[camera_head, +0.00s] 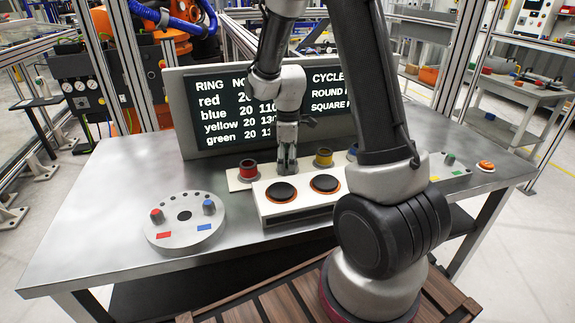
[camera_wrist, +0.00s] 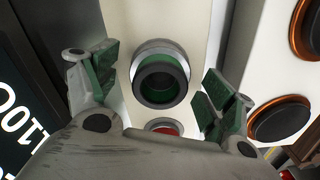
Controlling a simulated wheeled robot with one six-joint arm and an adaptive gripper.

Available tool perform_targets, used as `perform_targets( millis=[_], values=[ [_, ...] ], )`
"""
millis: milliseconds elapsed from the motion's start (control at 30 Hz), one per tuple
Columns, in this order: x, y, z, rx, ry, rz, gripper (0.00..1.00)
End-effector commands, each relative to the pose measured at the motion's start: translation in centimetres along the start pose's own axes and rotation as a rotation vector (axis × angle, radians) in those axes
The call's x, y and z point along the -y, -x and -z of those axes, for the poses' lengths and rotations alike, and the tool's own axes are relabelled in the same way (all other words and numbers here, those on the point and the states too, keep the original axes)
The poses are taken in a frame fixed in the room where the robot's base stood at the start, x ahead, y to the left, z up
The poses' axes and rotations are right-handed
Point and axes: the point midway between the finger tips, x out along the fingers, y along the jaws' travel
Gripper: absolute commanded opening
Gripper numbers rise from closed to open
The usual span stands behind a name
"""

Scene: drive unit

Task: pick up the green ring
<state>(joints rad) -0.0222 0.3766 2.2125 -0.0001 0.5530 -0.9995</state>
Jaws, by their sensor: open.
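My gripper (camera_wrist: 155,88) is open, with one green-padded finger on each side of the ring in the picture and a gap on both sides. I cannot tell how far the fingertips are above it. In the head view my gripper (camera_head: 287,164) points down between the red and yellow rings, and the green ring is hidden there.
A red ring (camera_head: 248,168) and a yellow ring (camera_head: 323,156) stand on either side of my gripper. A white box with two black buttons (camera_head: 283,192) is in front. A screen (camera_head: 230,120) stands close behind.

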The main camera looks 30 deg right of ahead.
Motion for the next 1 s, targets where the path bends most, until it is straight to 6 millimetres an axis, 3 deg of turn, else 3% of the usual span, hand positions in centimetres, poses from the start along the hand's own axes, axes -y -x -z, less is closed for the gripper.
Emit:
perform_targets(
  millis=[100,433,733,1000],
  values=[
    [0.0,0.0,0.0,0.000,0.000,0.000,0.81],
    [0.0,0.1,0.0,0.000,0.000,-0.001,0.21],
    [-0.1,0.7,0.1,-0.002,0.000,-0.003,0.20],
    [-0.1,5.8,0.1,-0.004,0.000,-0.006,0.20]
  ],
)
